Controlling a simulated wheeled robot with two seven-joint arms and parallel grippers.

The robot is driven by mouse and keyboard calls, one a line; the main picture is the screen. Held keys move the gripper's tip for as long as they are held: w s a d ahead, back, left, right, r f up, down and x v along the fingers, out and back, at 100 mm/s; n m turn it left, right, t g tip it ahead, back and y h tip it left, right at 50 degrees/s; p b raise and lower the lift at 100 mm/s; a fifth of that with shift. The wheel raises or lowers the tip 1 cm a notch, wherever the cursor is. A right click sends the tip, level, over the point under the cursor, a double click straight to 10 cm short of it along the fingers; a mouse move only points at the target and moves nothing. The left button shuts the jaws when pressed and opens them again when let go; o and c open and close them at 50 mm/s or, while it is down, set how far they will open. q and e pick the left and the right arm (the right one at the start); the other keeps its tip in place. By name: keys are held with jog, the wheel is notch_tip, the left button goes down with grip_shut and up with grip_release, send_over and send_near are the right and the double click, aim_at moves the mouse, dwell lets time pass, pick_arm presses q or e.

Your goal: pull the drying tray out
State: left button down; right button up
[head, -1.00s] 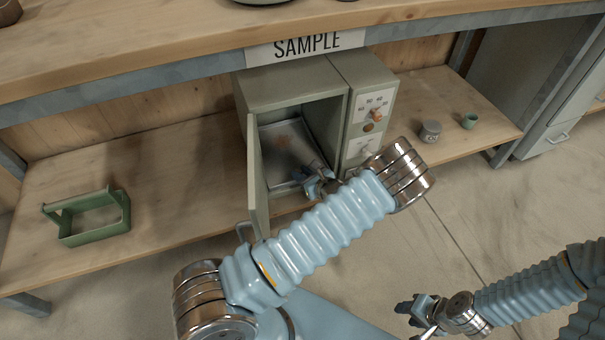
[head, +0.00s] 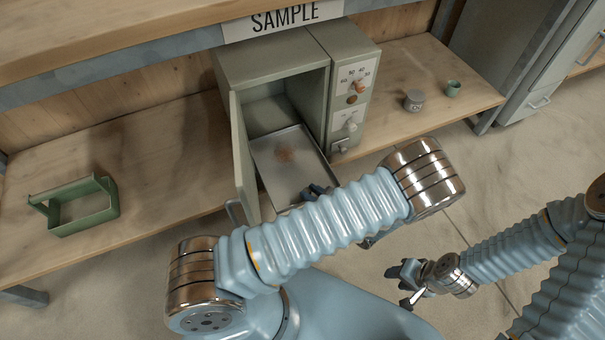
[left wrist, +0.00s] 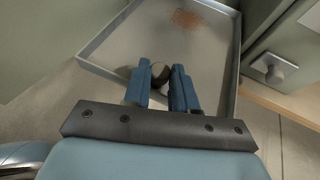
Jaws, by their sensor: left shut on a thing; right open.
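The drying tray (head: 290,165) is a flat grey metal tray with a low rim and a reddish-brown patch on it. It sticks out part way through the front of the open green-grey oven (head: 275,75). It also fills the upper part of the left wrist view (left wrist: 140,40). My left gripper (left wrist: 162,75) is shut on the tray at its front edge, on what looks like a round knob. In the head view my left arm hides most of this grip. My right gripper (head: 405,283) is open and empty, low over the floor, apart from the tray.
The oven door (head: 243,155) stands open to the left of the tray. A control panel with knobs (head: 352,100) is on the right. A green carrier (head: 75,205) stands on the shelf at left; a grey jar (head: 414,100) and green cup (head: 452,89) stand at right.

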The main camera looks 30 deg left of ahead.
pick_arm(q)
jog(key=shift+s+d, duration=1.25)
jog(key=shift+d, duration=0.25)
pick_arm(e)
jog(key=shift+f, duration=0.1)
pick_arm(q)
jog(key=c, duration=1.2)
grip_release()
